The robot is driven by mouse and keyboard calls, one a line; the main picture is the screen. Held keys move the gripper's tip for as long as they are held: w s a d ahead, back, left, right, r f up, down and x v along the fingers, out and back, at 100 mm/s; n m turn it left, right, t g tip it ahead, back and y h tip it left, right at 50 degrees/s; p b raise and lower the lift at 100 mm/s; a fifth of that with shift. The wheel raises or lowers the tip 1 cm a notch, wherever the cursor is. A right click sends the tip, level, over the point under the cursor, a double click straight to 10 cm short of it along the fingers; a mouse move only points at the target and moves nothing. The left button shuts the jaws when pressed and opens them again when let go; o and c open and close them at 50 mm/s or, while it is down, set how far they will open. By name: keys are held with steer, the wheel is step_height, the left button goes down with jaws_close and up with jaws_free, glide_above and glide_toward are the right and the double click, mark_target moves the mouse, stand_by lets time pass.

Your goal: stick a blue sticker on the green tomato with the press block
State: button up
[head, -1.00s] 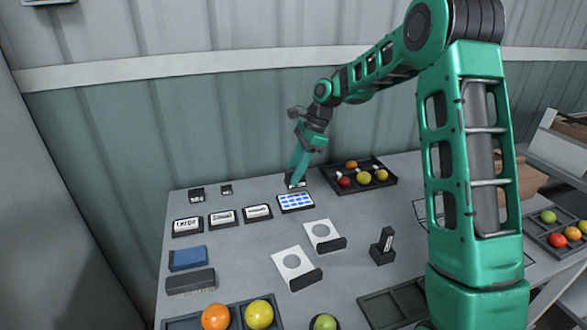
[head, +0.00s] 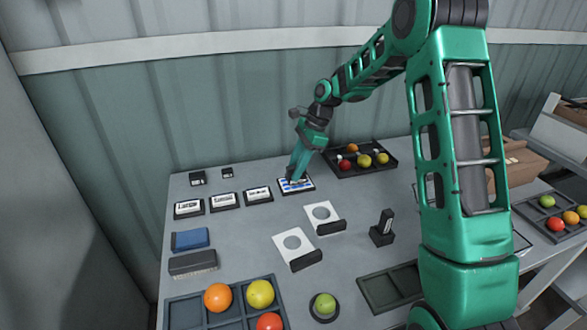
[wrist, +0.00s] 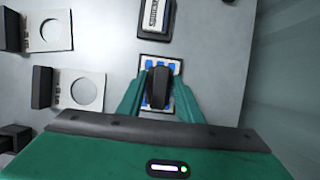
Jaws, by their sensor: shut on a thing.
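The green tomato (head: 324,303) sits on a round dark holder (head: 314,314) at the front of the table. The sheet of blue stickers (head: 309,187) lies at the back, and its blue squares also show in the wrist view (wrist: 148,65). My gripper (head: 294,177) points down over this sheet. It is shut on the dark press block (wrist: 158,88), which stands between the fingers and covers part of the sheet. Whether the block's underside touches the stickers, and whether one clings to it, is hidden.
Several label pads (head: 223,201) lie left of the sheet, and a tray of fruit (head: 387,165) right of it. Two white cards with round holes (head: 321,216) and an upright black stamp (head: 382,232) stand mid-table. A divided fruit tray (head: 184,312) is at front left.

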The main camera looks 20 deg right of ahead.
steer(key=shift+f, duration=0.5)
stand_by(1.8)
steer(key=shift+r, duration=0.15)
steer(key=shift+r, duration=3.4)
